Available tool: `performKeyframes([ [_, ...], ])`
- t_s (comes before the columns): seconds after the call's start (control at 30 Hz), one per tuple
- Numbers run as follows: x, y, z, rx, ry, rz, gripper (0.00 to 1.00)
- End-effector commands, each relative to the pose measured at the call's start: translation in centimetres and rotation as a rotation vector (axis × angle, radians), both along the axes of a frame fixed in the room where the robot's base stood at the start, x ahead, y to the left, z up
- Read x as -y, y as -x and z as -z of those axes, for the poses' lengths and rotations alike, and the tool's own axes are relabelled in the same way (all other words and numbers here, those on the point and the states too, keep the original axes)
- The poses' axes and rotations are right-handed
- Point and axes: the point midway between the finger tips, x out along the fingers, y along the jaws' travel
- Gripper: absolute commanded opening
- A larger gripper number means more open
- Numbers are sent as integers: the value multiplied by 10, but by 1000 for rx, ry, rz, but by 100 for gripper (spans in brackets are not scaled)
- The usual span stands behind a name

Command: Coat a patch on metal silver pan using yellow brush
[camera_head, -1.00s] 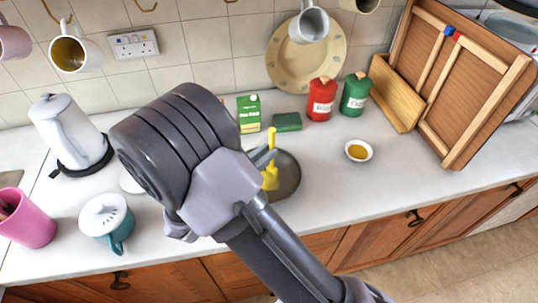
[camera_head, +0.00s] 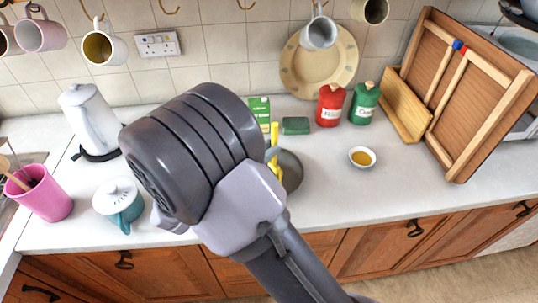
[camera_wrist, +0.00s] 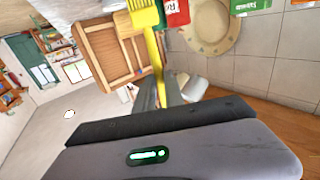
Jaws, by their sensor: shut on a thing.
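The metal silver pan (camera_head: 291,172) lies on the white counter, mostly hidden behind my arm. Only its right part shows, dark grey and round. The yellow brush (camera_head: 274,142) stands roughly upright at the pan's visible left part in the head view. Its lower end is partly covered, and I cannot tell whether the bristles touch the pan. In the wrist view the brush (camera_wrist: 156,55) extends from between my gripper's fingers (camera_wrist: 160,88), with its wide bristle head at the top edge. My gripper is shut on its handle. The fingers are largely hidden by my arm in the head view.
A small white bowl (camera_head: 370,151) of amber liquid sits right of the pan. Behind are a green sponge (camera_head: 295,125), red canister (camera_head: 330,105), green canister (camera_head: 363,103) and carton (camera_head: 260,110). A kettle (camera_head: 92,120), teal pot (camera_head: 119,203) and pink container (camera_head: 45,196) stand left.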

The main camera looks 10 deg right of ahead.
Motion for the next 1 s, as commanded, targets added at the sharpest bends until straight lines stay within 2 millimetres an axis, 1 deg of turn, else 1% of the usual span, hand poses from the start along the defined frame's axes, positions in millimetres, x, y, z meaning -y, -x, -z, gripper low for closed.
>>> performKeyframes([
  [0.03,-1,-1,-7,3,-2,1,0],
  [0.2,-3,-4,-21,3,-2,5,0],
  [0.4,-5,-5,-30,1,-1,8,0],
  [1.0,-5,-6,-31,1,-1,8,0],
])
